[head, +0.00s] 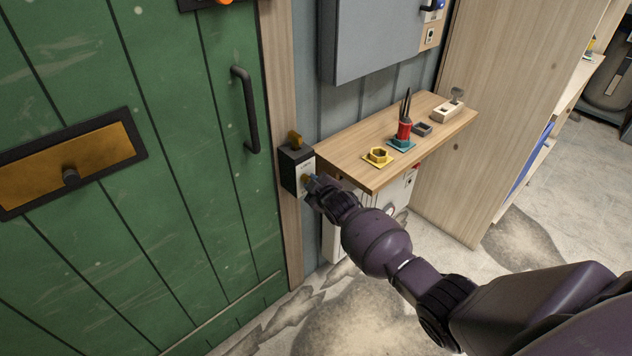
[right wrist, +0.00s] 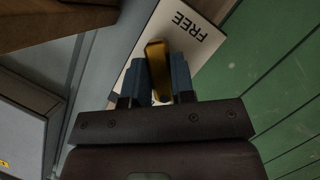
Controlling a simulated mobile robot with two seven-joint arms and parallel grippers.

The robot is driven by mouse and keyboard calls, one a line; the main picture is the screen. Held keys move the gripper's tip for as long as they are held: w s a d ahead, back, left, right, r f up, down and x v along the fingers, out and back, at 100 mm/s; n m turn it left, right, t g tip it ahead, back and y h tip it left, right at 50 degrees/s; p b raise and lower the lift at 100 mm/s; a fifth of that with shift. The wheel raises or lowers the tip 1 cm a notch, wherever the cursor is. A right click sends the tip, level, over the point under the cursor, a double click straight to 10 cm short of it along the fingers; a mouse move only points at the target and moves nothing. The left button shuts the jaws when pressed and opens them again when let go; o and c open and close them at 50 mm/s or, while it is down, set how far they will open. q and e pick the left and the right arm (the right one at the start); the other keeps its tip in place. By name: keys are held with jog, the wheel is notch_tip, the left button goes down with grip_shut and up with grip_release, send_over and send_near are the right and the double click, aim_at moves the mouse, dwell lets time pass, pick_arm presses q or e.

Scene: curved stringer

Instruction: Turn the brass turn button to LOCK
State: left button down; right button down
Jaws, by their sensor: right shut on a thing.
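A dark lock box (head: 290,170) is mounted on the wooden door frame beside the green door. The pale label plate on its face shows the word FREE in the right wrist view (right wrist: 190,28); no other word can be read. The brass turn button (right wrist: 156,58) stands on this plate, slightly tilted in the right wrist view. My right gripper (head: 311,183) is at the face of the box. Its two blue fingers (right wrist: 161,75) are shut on the brass turn button, one on each side. The fingers hide part of the button and plate. My left gripper is not in view.
The green door (head: 190,190) has a dark handle (head: 246,110). A grey cabinet (head: 370,40) hangs above.

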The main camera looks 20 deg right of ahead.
jog(key=m+g+y+b, duration=0.1)
jog(key=m, duration=0.2)
jog(key=m+g+y+b, duration=0.1)
jog(key=m+y, duration=0.1)
jog(key=shift+f+m+y, duration=0.15)
jog(key=shift+m+y, duration=0.15)
jog(key=shift+m, duration=0.1)
dwell(0.3)
jog(key=shift+r, duration=0.2)
jog(key=c, duration=1)
grip_release()
jog(key=shift+o, duration=0.2)
